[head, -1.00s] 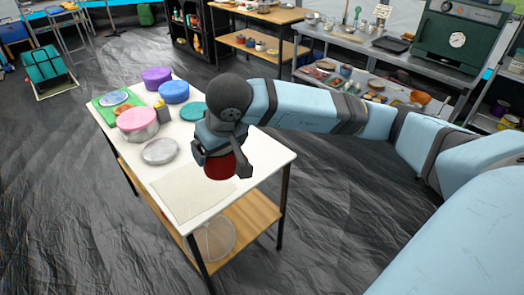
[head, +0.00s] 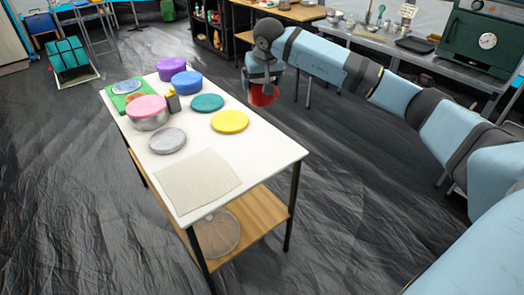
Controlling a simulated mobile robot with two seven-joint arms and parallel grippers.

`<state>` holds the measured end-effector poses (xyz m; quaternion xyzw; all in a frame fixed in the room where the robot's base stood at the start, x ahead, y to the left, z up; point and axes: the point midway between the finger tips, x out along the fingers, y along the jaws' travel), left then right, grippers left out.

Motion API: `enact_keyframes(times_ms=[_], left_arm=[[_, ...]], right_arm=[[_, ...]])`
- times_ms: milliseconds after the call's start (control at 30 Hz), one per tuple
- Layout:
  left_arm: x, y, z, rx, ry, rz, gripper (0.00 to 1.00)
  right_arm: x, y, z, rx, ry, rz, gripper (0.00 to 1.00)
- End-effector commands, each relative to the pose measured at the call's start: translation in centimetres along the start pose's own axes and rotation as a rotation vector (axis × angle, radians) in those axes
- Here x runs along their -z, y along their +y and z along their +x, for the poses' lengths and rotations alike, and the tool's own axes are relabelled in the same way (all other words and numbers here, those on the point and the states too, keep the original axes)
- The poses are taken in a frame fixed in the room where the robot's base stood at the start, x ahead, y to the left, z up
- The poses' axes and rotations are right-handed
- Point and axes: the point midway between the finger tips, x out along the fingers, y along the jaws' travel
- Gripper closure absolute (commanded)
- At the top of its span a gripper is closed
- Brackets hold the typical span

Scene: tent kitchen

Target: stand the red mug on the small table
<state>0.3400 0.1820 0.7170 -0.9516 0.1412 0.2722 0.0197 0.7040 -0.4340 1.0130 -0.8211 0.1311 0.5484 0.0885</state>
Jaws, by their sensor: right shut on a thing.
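The red mug (head: 264,97) hangs in my right gripper (head: 262,86), beyond the far right edge of a white-topped table (head: 270,152). It looks roughly upright, its upper part partly hidden by the fingers. My right gripper is shut on it and points down. Dark floor shows around the mug, which appears clear of the table. I cannot tell whether this white-topped table is the small table. My left gripper is not in view.
The table holds a beige mat (head: 198,182), a grey lid (head: 167,140), a yellow lid (head: 230,121), a teal lid (head: 207,103), and pink (head: 147,108), blue (head: 187,83) and purple (head: 170,67) lidded containers. Its right front corner is bare. A metal counter (head: 400,55) stands behind.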

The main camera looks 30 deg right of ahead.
Motion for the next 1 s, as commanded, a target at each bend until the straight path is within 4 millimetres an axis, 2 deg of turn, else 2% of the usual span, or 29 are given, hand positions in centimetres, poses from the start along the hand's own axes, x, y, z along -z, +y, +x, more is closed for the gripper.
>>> enact_keyframes(times_ms=[167,500,600,700,1000], left_arm=[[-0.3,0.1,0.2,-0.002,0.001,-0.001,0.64],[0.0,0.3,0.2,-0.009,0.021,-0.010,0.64],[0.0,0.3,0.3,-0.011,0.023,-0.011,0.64],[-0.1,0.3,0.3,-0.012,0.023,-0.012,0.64],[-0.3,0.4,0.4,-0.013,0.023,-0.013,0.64]], right_arm=[[-0.8,0.3,2.7,-0.001,-0.005,0.004,0.42],[-4.2,0.2,10.7,-0.001,-0.005,0.004,0.42],[-4.9,0.3,12.6,-0.001,-0.002,0.005,0.42],[-5.5,0.3,13.8,-0.001,-0.002,0.005,0.42],[-6.4,0.3,16.0,-0.001,-0.003,0.004,0.42]])
